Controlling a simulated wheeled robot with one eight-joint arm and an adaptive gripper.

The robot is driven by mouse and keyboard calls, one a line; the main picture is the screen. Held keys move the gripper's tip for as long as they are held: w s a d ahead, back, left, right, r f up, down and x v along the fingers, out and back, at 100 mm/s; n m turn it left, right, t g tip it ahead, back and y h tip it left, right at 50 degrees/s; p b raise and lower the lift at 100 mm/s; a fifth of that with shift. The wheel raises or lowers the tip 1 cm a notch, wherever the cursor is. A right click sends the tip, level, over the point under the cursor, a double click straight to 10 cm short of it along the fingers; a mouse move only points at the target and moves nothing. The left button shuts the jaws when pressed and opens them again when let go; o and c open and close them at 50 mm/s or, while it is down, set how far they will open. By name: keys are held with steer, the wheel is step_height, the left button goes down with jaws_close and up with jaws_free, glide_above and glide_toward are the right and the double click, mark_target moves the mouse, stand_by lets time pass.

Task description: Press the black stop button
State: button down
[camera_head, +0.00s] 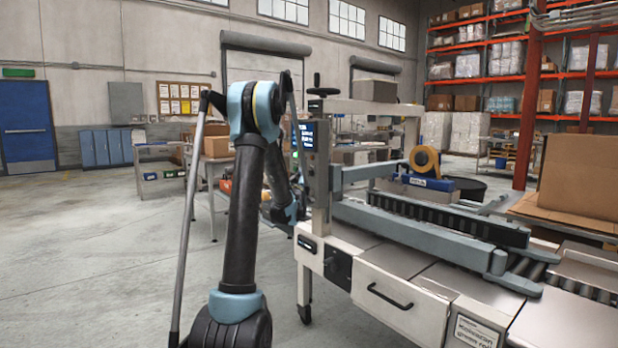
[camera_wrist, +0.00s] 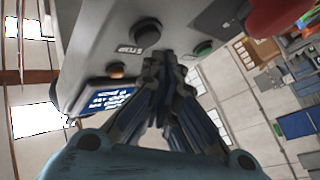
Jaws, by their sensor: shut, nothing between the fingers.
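The black stop button (camera_wrist: 147,31) is a dark round cap on the grey control box (camera_wrist: 95,40), with a "STOP" label (camera_wrist: 130,50) beside it. In the wrist view my gripper (camera_wrist: 162,62) is shut and empty. Its fingertips are just below the black button in the picture, close to the panel; I cannot tell whether they touch it.
A green button (camera_wrist: 203,48), an orange button (camera_wrist: 117,70) and a lit screen (camera_wrist: 108,98) share the panel. A large red knob (camera_wrist: 280,14) is at the upper right. The taping machine (camera_head: 400,300) fills the right; open floor (camera_head: 90,270) lies left.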

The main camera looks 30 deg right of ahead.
steer(key=shift+d, duration=0.15)
steer(key=shift+s+d+r, duration=0.1)
steer(key=shift+d, duration=0.25)
steer(key=shift+d, duration=0.4)
stand_by(0.8)
steer(key=shift+a, duration=0.85)
steer(key=shift+s+a, duration=0.2)
steer(key=shift+a, duration=2.3)
